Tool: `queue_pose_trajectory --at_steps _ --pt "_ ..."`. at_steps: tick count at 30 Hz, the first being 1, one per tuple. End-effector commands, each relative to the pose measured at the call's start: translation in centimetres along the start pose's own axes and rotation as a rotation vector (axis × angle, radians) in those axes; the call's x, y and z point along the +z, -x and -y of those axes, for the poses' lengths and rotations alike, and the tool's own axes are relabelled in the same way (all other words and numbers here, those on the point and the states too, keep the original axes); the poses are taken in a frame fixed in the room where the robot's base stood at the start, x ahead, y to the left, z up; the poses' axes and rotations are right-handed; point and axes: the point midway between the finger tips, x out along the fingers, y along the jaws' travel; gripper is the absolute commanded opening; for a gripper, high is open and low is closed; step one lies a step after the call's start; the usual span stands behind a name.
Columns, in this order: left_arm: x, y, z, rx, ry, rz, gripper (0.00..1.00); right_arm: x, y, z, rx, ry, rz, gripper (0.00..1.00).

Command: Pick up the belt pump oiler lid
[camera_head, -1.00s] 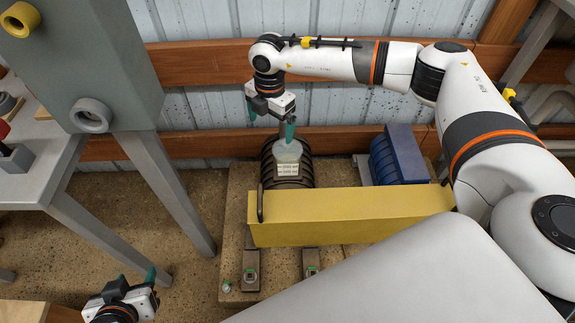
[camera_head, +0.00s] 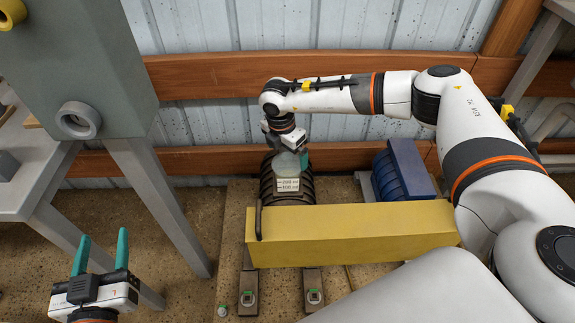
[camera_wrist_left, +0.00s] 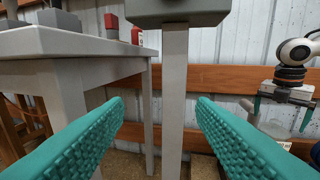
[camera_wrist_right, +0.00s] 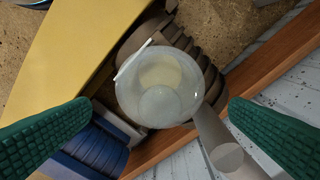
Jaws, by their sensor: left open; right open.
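The belt pump oiler (camera_head: 288,173) is a pale translucent jar with white labels, on the dark ribbed pump. The right wrist view looks straight down on its round clear top (camera_wrist_right: 158,85); I cannot tell the lid's edge from the jar. My right gripper (camera_head: 286,155) is open and points down over the jar. Its green fingers stand on either side of the jar's top in the right wrist view, apart from it and holding nothing. My left gripper (camera_head: 103,237) is open and empty at the lower left, away from the pump.
A yellow belt guard (camera_head: 350,232) lies just in front of the oiler. A blue motor (camera_head: 404,170) stands to its right. A grey cabinet on legs (camera_head: 80,70) and a grey table (camera_wrist_left: 70,42) are on the left. A wooden rail (camera_head: 200,160) runs behind.

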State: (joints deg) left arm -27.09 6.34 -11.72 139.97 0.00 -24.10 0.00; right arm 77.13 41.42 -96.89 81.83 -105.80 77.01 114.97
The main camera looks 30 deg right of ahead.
Motion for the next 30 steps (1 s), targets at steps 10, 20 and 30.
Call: queue_pose_trajectory --at_steps 10,20,30 --pt "3.6 0.0 0.5 -0.013 0.005 0.241 0.51 0.1 -2.8 0.0 0.0 0.0 0.001 1.0" --pt "3.7 0.0 0.5 -0.013 0.005 0.243 0.51 0.1 -2.8 0.0 0.0 0.0 0.001 0.8" --pt "3.6 0.0 0.5 -0.012 0.005 0.242 0.51 0.1 -2.8 0.0 -0.001 0.0 0.0 0.58"
